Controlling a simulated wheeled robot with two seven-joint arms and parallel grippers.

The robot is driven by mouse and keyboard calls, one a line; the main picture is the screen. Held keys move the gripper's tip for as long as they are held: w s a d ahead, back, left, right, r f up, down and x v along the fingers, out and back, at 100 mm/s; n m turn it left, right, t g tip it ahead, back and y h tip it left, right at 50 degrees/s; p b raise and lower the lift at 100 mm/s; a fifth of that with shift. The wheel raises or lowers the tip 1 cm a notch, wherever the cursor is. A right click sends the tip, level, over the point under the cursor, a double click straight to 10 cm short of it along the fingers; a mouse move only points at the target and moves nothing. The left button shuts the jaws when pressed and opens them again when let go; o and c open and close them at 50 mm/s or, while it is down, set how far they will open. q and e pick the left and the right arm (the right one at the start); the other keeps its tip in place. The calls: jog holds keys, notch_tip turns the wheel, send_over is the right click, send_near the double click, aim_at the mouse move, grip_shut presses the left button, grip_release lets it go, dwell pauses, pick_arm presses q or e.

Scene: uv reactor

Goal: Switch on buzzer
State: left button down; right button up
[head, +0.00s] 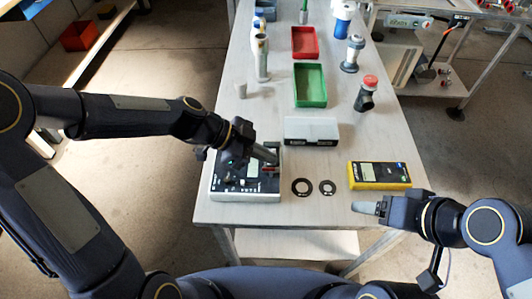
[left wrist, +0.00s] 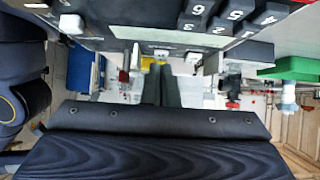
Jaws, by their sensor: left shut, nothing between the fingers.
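A white device with a black panel (head: 230,187) lies at the front left of the table. It has a red part near its right side, and dark number keys (left wrist: 225,18) show at the top of the left wrist view. No part is clearly marked as the buzzer switch. My left gripper (head: 273,157) is over the device's upper right part, shut and empty. Its fingers (left wrist: 160,85) also show in the left wrist view; contact cannot be told. The gripper hides part of the panel. My right gripper (head: 358,207) is at the front right edge, apart from the device; its opening is unclear.
Two black rings (head: 302,187) (head: 327,187) and a yellow meter (head: 380,175) lie right of the device. A white box (head: 311,130) stands behind them. Green (head: 310,86) and red (head: 305,42) trays and several bottles stand farther back.

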pick_arm(q)
jog(key=shift+d+f+y, duration=0.1)
jog(key=shift+f+y, duration=0.05)
jog(key=shift+y, duration=0.15)
jog(key=shift+d, duration=0.1)
pick_arm(e)
jog(key=shift+f, duration=0.1)
